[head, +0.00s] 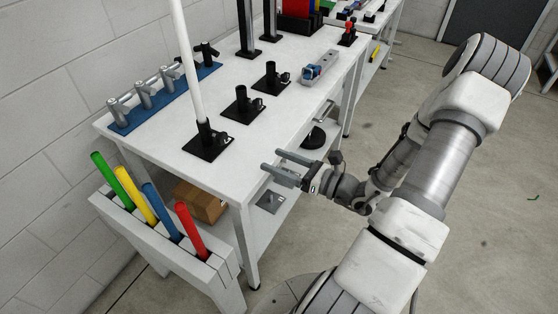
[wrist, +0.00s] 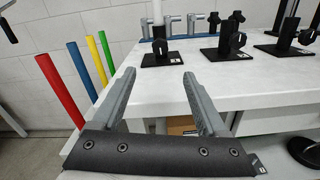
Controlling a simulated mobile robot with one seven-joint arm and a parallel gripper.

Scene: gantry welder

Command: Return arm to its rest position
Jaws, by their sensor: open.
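My gripper (head: 272,163) is at the end of my arm, which reaches in from the right in the head view. It is beside the front edge of the white workbench (head: 170,160), near the corner. In the wrist view my gripper (wrist: 158,80) shows two grey fingers spread apart, with nothing between them. The bench top (wrist: 150,90) lies beyond the fingertips. A white upright rod stands in a black base (head: 208,144) on the bench, ahead of the gripper. The base also shows in the wrist view (wrist: 160,59).
A white rack (head: 150,235) with green, yellow, blue and red rods stands left of the bench. Black holders (head: 242,108), a blue strip with grey clamps (head: 150,110) and a grey-blue tool (head: 321,66) are on the bench. A cardboard box (head: 199,203) is below. Floor at right is clear.

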